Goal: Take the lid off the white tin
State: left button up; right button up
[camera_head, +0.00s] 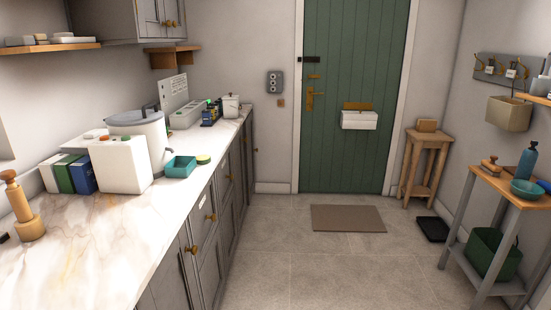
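A small white tin (231,107) stands far back on the counter, near its far end. It looks upright, with a pale lid (230,97) on top; the fine detail is too small to tell. A larger white round vessel (155,130) with a grey lid and dark handle stands nearer, partly hidden by a white box (122,165) with coloured knobs on top. Neither of my grippers is in view.
The marble counter (95,250) is clear in front. A teal tray (180,166), a wooden mill-shaped object (23,208) and several upright books (80,176) stand on it. Floor (310,265) is open to the right, with a mat (348,218) by the green door (340,60).

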aim_at(231, 96)
jog(key=i, duration=2.15)
jog(key=i+l+u, duration=0.1)
jog(key=i, duration=2.1)
